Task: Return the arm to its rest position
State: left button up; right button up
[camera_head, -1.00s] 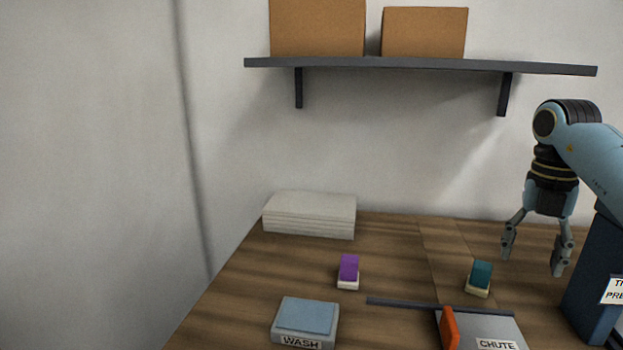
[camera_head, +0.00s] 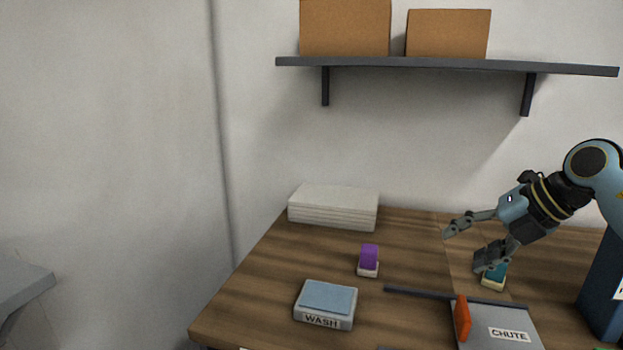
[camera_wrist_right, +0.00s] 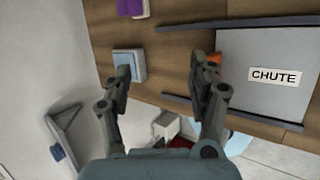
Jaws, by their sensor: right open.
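My right gripper (camera_head: 468,243) is open and empty, tilted toward the left above the right part of the table. In the head view its lower finger partly covers a teal ink unit (camera_head: 493,277) with a cream base; I cannot tell any contact. In the right wrist view the two open fingers (camera_wrist_right: 165,85) have nothing between them. My left gripper does not show.
A purple ink unit (camera_head: 368,258) stands on the wooden table (camera_head: 270,285). A WASH pad (camera_head: 327,300), a CHUTE plate (camera_head: 495,335) with an orange flap (camera_head: 462,318), and a paper stack (camera_head: 335,207) are around it. A shelf (camera_head: 440,63) with two boxes hangs above.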

jog(key=a+r+m+t+y, duration=0.2)
jog(key=a+r+t+y, duration=0.3)
jog(key=a+r+t, duration=0.35)
jog(key=s+d+r+m+t+h, duration=0.4)
jog(key=d+r+m+t+h, duration=0.4)
jog(key=m, duration=0.5)
jog(key=s+d+f+m+g+h, duration=0.4)
jog(key=s+f+m+g, duration=0.1)
jog(key=s+f+m, duration=0.15)
jog(key=s+d+f+m+g+h, duration=0.4)
jog(key=s+f+m+g, duration=0.15)
jog(key=f+m, duration=0.25)
jog(key=s+a+f+g+y, duration=0.2)
jog(key=s+a+f+g, duration=0.25)
jog(key=s, duration=0.35)
jog(key=s+a+f+g+y, duration=0.3)
jog(key=s+a+f+g, duration=0.15)
jog(key=s, duration=0.45)
jog(key=s+d+f+b, duration=0.1)
jog(key=s+f+b, duration=0.1)
jog(key=f, duration=1.4)
jog(key=s+d+f+b, duration=0.1)
jog(key=d+f+b, duration=0.1)
jog(key=f, duration=1.4)
jog(key=s+f+g+b, duration=0.1)
jog(key=s+f+b, duration=0.2)
jog(key=s+f, duration=1.4)
jog(key=shift+s+d+f+m+g, duration=0.35)
jog(key=shift+f+m+g, duration=0.1)
jog(key=shift+f, duration=0.2)
